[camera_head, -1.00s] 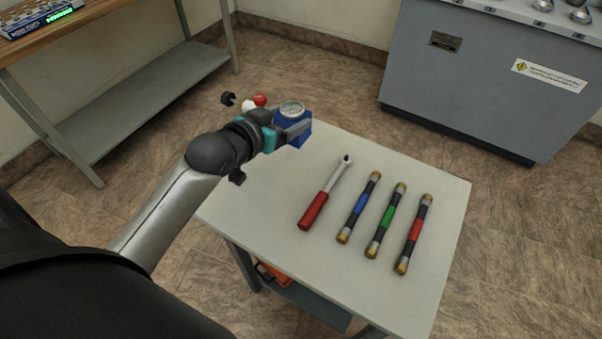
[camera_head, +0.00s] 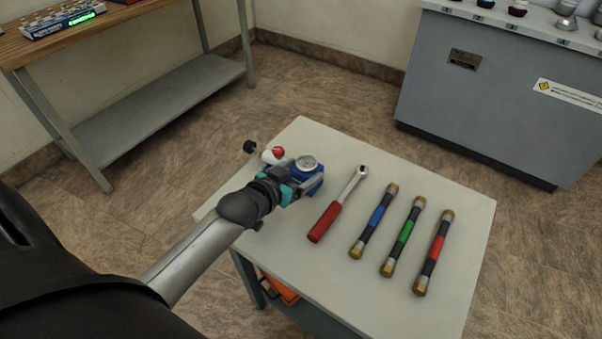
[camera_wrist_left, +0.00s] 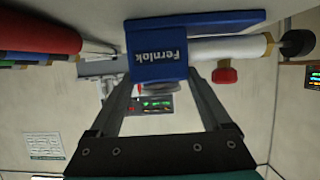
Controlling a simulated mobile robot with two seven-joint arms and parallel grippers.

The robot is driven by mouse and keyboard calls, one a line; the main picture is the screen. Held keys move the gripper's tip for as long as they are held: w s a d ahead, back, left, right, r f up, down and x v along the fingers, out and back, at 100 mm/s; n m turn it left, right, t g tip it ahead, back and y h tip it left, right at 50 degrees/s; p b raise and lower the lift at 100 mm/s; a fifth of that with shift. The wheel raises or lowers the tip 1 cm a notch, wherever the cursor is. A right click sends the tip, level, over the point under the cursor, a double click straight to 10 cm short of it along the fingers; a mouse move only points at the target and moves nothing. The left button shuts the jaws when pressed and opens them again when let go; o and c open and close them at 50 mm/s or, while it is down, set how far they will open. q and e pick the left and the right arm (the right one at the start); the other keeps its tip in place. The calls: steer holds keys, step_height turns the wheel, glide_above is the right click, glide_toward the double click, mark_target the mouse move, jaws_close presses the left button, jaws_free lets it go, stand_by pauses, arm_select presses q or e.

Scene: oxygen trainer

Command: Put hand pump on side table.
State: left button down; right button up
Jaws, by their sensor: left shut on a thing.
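My left gripper (camera_head: 291,186) is shut on the hand pump (camera_head: 307,166), a blue body with a round gauge on top, a white barrel, a red knob and a black end. In the left wrist view the blue body (camera_wrist_left: 157,60) reads "Fernlok" and sits between the fingertips. The pump is over the far left part of the pale side table (camera_head: 335,143). I cannot tell whether it touches the tabletop. My right gripper is not in view.
A ratchet with a red handle (camera_head: 325,222) lies just right of the pump. Blue-, green- and red-banded rods (camera_head: 377,217) lie further right. The table's far edge strip is clear. A wooden bench (camera_head: 110,33) and a grey cabinet (camera_head: 490,95) stand behind.

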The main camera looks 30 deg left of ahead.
arm_select(q)
steer(key=shift+w+r, duration=0.1)
steer(key=shift+r, duration=0.15)
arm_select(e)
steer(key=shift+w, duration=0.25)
arm_select(q)
steer(key=shift+c, duration=1.2)
jaws_free()
steer(key=shift+f, duration=0.25)
steer(key=shift+o, duration=1.2)
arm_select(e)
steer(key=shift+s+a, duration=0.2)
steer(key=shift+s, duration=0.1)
arm_select(q)
steer(key=shift+r, duration=0.15)
steer(key=d+p+v, duration=0.1)
steer(key=p+v, duration=0.2)
steer(key=v, duration=0.9)
steer(key=shift+a+p, duration=0.3)
steer(key=shift+a, duration=0.15)
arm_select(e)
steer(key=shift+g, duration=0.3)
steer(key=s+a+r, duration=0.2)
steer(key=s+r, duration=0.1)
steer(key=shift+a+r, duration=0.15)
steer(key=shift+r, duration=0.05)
